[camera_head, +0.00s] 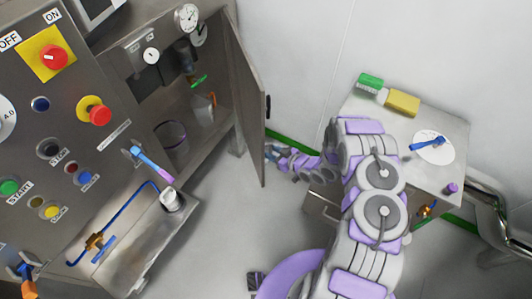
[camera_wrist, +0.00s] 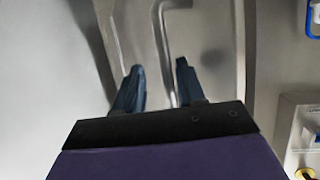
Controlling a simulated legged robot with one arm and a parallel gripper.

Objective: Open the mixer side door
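The mixer side door (camera_head: 246,98) is a grey metal panel that stands swung outward from the cabinet, so the inside shows. A dark handle (camera_head: 268,107) shows near its free edge. My gripper (camera_head: 272,153) is at the lower part of the door, on its outer side, partly hidden by it. In the wrist view my gripper (camera_wrist: 158,82) has its two blue fingers spread apart. A bent metal bar handle (camera_wrist: 163,35) on a grey panel shows ahead, its long part running down between the fingers. I cannot tell whether they touch it.
The control panel (camera_head: 60,130) with buttons is at the left. A metal side table (camera_head: 440,175) at the right holds a green and a yellow block. A pipe (camera_head: 490,205) runs beyond it. White floor is open below the door.

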